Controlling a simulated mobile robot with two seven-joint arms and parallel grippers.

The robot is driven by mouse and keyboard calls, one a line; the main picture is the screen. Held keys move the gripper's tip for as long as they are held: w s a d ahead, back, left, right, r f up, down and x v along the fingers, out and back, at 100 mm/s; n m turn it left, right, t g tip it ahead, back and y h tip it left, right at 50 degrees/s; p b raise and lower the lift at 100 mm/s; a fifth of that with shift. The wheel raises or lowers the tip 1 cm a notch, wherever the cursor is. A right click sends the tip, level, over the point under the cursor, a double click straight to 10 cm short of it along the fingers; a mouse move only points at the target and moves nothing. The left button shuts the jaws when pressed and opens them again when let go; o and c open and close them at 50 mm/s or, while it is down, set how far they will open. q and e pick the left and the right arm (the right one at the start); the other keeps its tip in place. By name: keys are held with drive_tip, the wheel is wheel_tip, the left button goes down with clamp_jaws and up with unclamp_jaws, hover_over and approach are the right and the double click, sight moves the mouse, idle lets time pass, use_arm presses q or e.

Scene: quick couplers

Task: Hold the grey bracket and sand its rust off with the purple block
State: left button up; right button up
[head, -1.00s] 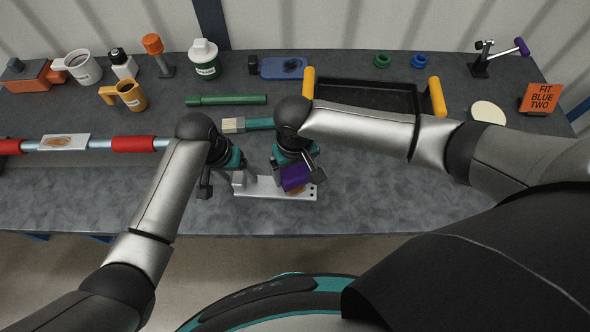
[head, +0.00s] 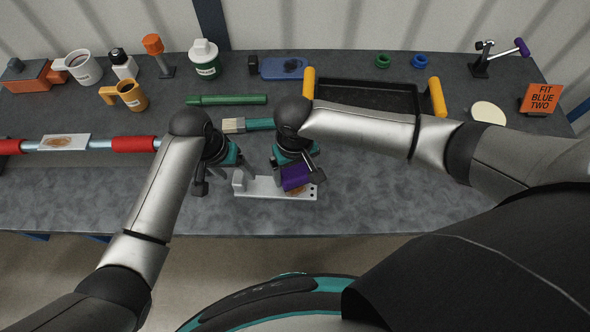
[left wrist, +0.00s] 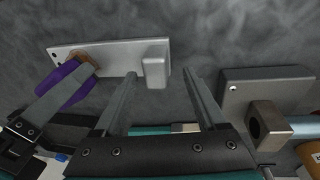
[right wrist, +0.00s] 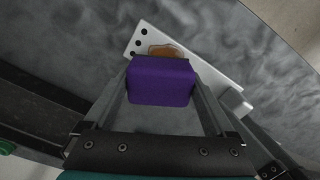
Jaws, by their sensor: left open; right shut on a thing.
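The grey bracket (head: 270,190) lies flat near the table's front edge, with an upright tab (left wrist: 155,68) at its left end and holes at the other. An orange-brown rust patch (right wrist: 166,50) shows near the holed end, partly hidden by the purple block. My right gripper (right wrist: 160,78) is shut on the purple block (right wrist: 160,82) and holds it over or against the rust; contact is unclear. The block is also in the head view (head: 295,177). My left gripper (left wrist: 158,74) is open and empty near the tab, which appears between its fingertips in the left wrist view.
A bar with red grips (head: 133,144) and a rust-marked plate lies at left. A brush (head: 250,124) and green tube (head: 227,99) lie behind the grippers. A black tray (head: 365,97) with yellow handles stands behind my right arm. The front right table is clear.

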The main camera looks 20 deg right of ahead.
use_arm(q)
drive_tip(key=shift+d+f, duration=0.15)
drive_tip(key=shift+f, duration=1.05)
drive_tip(key=shift+s+f, duration=0.1)
drive_tip(key=shift+f, duration=0.15)
drive_tip(key=shift+c, duration=0.3)
